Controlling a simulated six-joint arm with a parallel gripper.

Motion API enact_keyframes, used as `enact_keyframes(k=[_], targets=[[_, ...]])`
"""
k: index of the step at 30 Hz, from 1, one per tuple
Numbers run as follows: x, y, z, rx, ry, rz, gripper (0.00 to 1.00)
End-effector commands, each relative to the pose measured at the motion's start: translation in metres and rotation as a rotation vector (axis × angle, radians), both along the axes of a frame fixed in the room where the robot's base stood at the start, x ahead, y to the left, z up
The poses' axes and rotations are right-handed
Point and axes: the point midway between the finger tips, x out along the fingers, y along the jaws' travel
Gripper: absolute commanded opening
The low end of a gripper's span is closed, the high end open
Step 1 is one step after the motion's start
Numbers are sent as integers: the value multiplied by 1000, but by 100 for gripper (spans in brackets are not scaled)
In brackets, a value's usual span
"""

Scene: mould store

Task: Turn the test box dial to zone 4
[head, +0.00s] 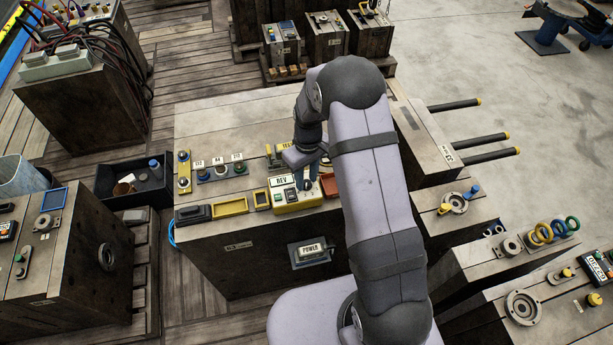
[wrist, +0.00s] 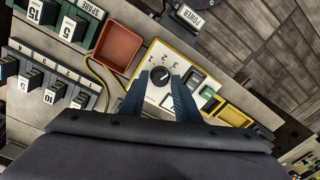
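The test box (head: 287,201) is yellow with a white face and sits on the front edge of the middle block in the head view. In the wrist view the test box (wrist: 190,67) shows a round black dial (wrist: 161,75) with numbers in an arc; 1, 2 and 3 can be read. The dial's exact pointing is too small to tell. My gripper (wrist: 159,82) has its two blue fingers apart, one on each side of the dial. A gap shows beside the dial, and contact cannot be told. In the head view my gripper (head: 304,179) is over the box's right part.
A red tray (wrist: 121,46) lies beside the box, with a yellow cable near it. A yellow tray (head: 231,206) and a black tray (head: 192,214) stand to its left in the head view. A POWER box (head: 310,249) is on the block's front side.

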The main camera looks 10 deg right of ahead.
Motion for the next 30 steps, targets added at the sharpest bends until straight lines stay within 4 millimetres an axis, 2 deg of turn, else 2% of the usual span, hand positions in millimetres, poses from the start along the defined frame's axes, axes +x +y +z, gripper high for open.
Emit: enact_keyframes(k=[2, 6, 19, 30], targets=[[0, 0, 0, 0, 0, 0, 29], [0, 0, 0, 0, 0, 0, 0], [0, 0, 0, 0, 1, -63, 0], [0, -1, 1, 0, 0, -319, 0]])
